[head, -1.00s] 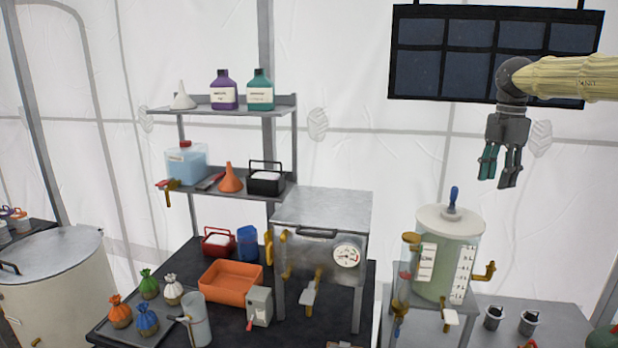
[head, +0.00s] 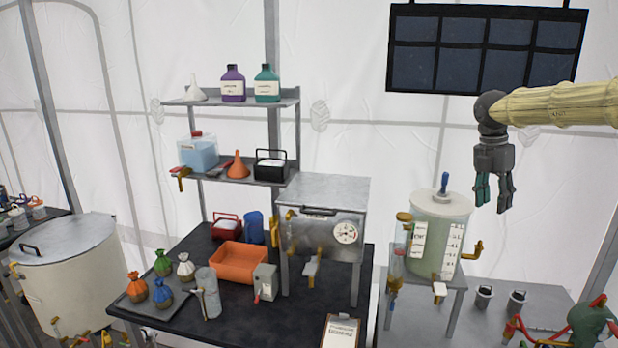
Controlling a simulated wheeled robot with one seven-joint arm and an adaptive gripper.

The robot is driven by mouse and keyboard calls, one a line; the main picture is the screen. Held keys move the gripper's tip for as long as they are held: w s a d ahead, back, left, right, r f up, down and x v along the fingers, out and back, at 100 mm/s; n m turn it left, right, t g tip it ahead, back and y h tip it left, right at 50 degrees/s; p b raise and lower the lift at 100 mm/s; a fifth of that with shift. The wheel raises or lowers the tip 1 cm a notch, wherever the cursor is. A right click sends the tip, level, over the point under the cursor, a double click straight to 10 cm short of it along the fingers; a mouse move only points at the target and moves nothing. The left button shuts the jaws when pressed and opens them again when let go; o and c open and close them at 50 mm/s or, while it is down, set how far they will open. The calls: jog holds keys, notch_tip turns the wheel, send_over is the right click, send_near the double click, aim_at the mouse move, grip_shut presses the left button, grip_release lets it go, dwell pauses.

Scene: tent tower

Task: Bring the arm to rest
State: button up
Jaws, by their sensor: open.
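My gripper (head: 494,204) hangs at the right of the head view, with its fingers pointing down. It is open and nothing shows between the fingers. My arm (head: 560,104), in a pale yellow sleeve, reaches in from the right edge. In the picture the gripper appears above and to the right of the clear tank (head: 438,232) with the white lid, and does not overlap it.
A metal box with a gauge (head: 322,220) and an orange tray (head: 238,263) stand on the black table (head: 215,325). Shelves (head: 240,170) hold bottles and funnels. A dark panel (head: 487,48) hangs behind my arm. A large lidded vat (head: 70,280) stands left.

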notch_tip(320, 180, down, 27)
jog(key=s+a+n+t+h, duration=0.25)
jog(key=n+h, duration=0.45)
jog(key=n, duration=0.8)
jog(key=s+a+f+n+t, duration=0.2)
jog(key=a+f+n, duration=0.1)
jog(key=f+n, duration=0.2)
jog(key=s+a+f+n+t, duration=0.1)
jog(key=s+a+f+n, duration=0.1)
jog(key=s+f+n, duration=0.3)
jog(key=s+a+f+n+y, duration=0.3)
jog(key=s+a+f+n, duration=0.25)
jog(key=s+f, duration=0.2)
jog(key=s+a+f+n+y, duration=0.2)
jog(key=s+a+f+n, duration=0.3)
jog(key=f, duration=0.4)
jog(key=s+a+f+n+g+y, duration=0.25)
jog(key=s+n, duration=0.35)
jog(key=s, duration=0.8)
jog(key=s+a+f+n+g+y, duration=0.25)
jog(key=s+n, duration=0.35)
jog(key=s, duration=0.9)
notch_tip(320, 180, down, 10)
jog(key=b, duration=0.9)
jog(key=shift+s+a+r+h, duration=0.2)
jog(key=shift+a+r+h, duration=0.1)
jog(key=shift+h, duration=0.1)
